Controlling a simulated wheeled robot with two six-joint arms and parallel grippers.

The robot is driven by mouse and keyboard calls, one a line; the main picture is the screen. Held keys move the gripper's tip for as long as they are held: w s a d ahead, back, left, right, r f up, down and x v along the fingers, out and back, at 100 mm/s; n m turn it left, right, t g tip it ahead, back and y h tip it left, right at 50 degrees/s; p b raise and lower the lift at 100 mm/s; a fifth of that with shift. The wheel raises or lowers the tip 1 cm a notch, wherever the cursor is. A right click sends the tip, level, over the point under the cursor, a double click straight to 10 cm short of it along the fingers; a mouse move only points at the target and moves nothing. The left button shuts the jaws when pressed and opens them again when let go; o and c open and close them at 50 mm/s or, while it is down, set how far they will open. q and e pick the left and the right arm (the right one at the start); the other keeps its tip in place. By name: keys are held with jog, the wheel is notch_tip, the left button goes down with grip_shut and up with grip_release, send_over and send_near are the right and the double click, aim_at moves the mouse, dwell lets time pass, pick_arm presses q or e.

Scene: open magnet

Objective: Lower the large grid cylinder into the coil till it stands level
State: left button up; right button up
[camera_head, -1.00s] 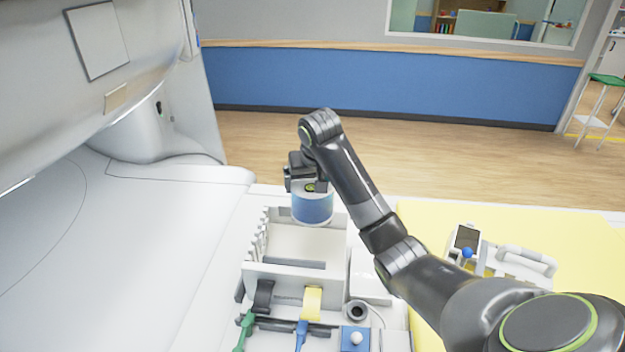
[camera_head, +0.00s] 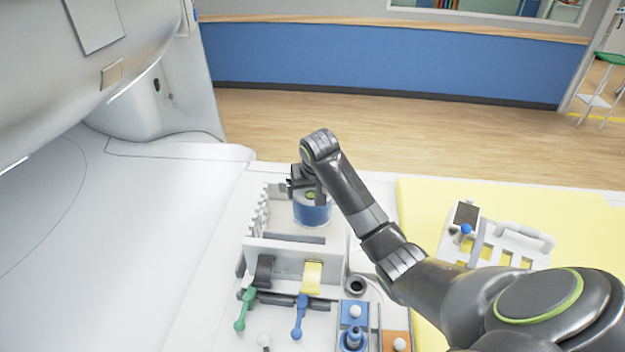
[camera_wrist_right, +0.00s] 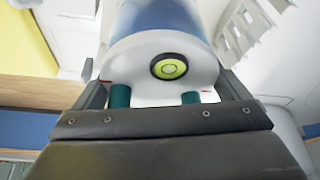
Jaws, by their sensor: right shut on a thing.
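The large grid cylinder (camera_head: 312,213) has a blue body and a pale end cap; no grid lines can be made out. My right gripper (camera_head: 309,190) is shut on its top. In the right wrist view the fingers grip the end cap, and a round yellow-green bubble level (camera_wrist_right: 169,67) shows on it. The coil appears to be the white open-topped box (camera_head: 288,262) with a comb-like left side. The cylinder is over or partly inside its back right part, looking about upright. I cannot tell whether its lower end touches the floor. My left gripper is not in view.
A black strap (camera_head: 264,270) and a yellow strap (camera_head: 312,277) hang on the box's front. Green (camera_head: 243,308) and blue (camera_head: 299,316) handled pieces lie before it. A white handled device (camera_head: 520,242) sits on the yellow mat (camera_head: 585,215). The scanner bore is left.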

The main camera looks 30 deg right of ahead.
jog(key=shift+f+b, duration=0.95)
jog(key=shift+f, duration=3)
jog(key=shift+s+a+p, duration=0.1)
jog(key=shift+a+p, duration=0.05)
jog(key=shift+p, duration=0.45)
jog(key=shift+f, duration=0.5)
